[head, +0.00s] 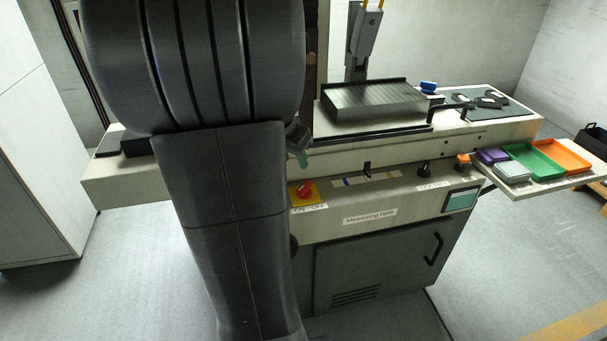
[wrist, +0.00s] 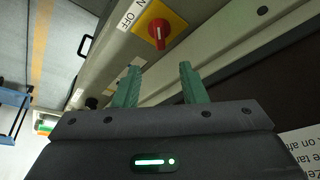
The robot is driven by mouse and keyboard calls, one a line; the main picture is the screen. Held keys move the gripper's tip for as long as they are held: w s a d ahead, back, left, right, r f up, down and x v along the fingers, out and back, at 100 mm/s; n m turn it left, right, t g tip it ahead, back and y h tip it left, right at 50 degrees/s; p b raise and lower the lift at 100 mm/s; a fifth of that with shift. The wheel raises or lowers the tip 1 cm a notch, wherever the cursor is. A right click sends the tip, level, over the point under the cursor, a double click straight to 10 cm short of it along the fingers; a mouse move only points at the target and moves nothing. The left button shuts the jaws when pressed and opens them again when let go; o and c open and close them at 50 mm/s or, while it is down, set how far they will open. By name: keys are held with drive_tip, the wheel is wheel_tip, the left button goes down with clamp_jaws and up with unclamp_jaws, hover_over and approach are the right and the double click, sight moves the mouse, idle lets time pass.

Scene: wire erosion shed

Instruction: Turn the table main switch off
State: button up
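The main switch is a red rotary knob (head: 305,189) on a yellow plate, on the front panel of the table (head: 407,203). ON and OFF are printed on a white label (head: 309,208) below it. The knob's handle looks slanted; I cannot tell for sure which word it points to. In the wrist view the red knob (wrist: 160,34) shows beyond the fingertips, with the OFF label (wrist: 127,18) beside it. My gripper (wrist: 159,67) is open and empty, its two green fingers apart and not visibly touching the knob. In the head view my arm hides most of the gripper (head: 302,160).
Right of the switch are a black lever (head: 367,169), a black knob (head: 424,168), an orange knob (head: 462,160) and a small screen (head: 460,201). A side shelf with green (head: 535,161) and orange (head: 562,156) trays juts out at right. Floor in front is clear.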

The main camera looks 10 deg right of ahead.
sight(304, 186)
drive_tip(key=b+x, duration=0.1)
drive_tip(key=x, duration=1.1)
drive_tip(key=shift+s+f, duration=0.1)
drive_tip(key=shift+f, duration=0.15)
clamp_jaws()
